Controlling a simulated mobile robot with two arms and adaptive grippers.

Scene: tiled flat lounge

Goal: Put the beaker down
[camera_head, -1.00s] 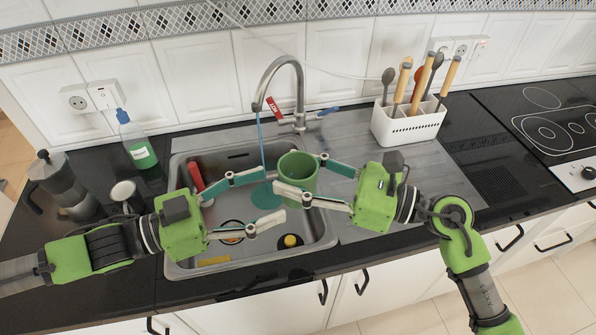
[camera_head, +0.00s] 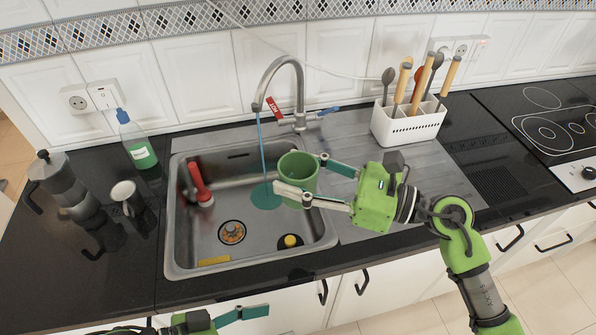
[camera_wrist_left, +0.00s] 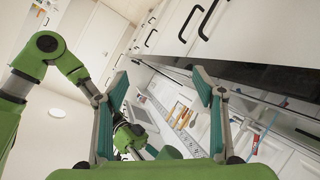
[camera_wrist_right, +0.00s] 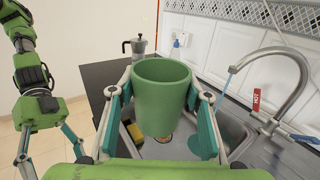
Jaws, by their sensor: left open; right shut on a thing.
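The green beaker (camera_head: 299,172) is upright over the right part of the sink (camera_head: 178,225), beside the stream of water from the tap. My right gripper (camera_head: 300,178) is shut on it, one finger on each side. In the right wrist view the beaker (camera_wrist_right: 162,95) sits between the fingers with its mouth up. My left gripper (camera_head: 243,315) is low at the bottom edge of the head view, in front of the counter. It is open and empty, and the left wrist view shows its fingers (camera_wrist_left: 158,105) wide apart.
Water runs from the tap (camera_head: 299,90). A red-handled brush (camera_head: 200,187) and a yellow item (camera_head: 290,241) are in the sink. A moka pot (camera_head: 62,185), mug (camera_head: 127,198) and soap bottle (camera_head: 137,142) stand left.

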